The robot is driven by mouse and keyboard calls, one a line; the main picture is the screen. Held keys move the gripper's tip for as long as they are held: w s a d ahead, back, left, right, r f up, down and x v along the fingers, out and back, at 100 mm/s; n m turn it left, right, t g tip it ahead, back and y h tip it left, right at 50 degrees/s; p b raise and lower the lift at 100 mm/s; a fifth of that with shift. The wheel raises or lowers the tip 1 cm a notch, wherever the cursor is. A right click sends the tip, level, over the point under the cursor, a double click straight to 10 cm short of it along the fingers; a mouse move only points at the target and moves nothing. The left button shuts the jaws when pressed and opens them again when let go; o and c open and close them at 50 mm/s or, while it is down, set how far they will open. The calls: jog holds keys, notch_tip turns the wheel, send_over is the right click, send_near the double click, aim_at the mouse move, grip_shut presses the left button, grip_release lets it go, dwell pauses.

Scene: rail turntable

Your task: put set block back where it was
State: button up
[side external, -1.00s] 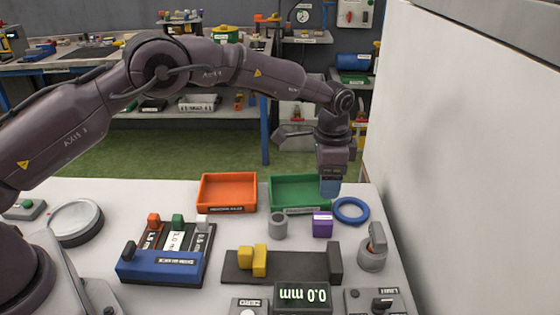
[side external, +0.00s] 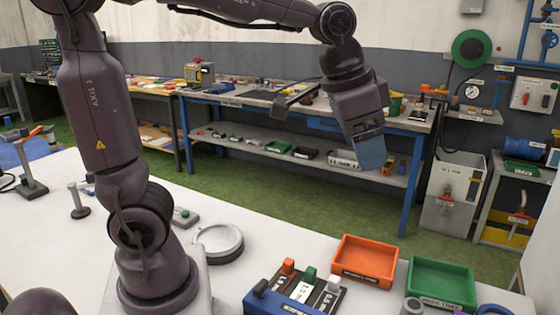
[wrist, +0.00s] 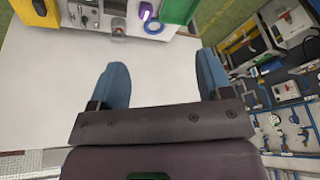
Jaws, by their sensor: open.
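My gripper (side external: 370,152) is high above the floor side of the bench. Its blue fingers are apart and empty in the wrist view (wrist: 160,80), with bare white table below. A blue rack (side external: 285,303) holds labelled pieces with an orange knob (side external: 288,266), a green knob (side external: 309,274) and a white knob (side external: 333,285). A purple block (wrist: 146,11) shows at the top of the wrist view, beside a blue ring (wrist: 154,27). None of these is near my fingers. I cannot tell which piece is the set block.
An orange tray (side external: 341,270) and a green tray (side external: 475,288) stand right of the rack. A round grey dish (side external: 219,243) lies on the table left of it. A grey cup (side external: 411,306) is at the lower edge. A workbench (side external: 215,97) stands behind.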

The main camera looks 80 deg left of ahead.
jog(key=s+a+f+n+t, duration=0.1)
jog(key=s+a+f+n, duration=0.1)
jog(key=s, duration=1)
jog(key=shift+s+f+n+t, duration=0.15)
jog(key=shift+f+n+t, duration=0.15)
jog(key=shift+f+n, duration=0.1)
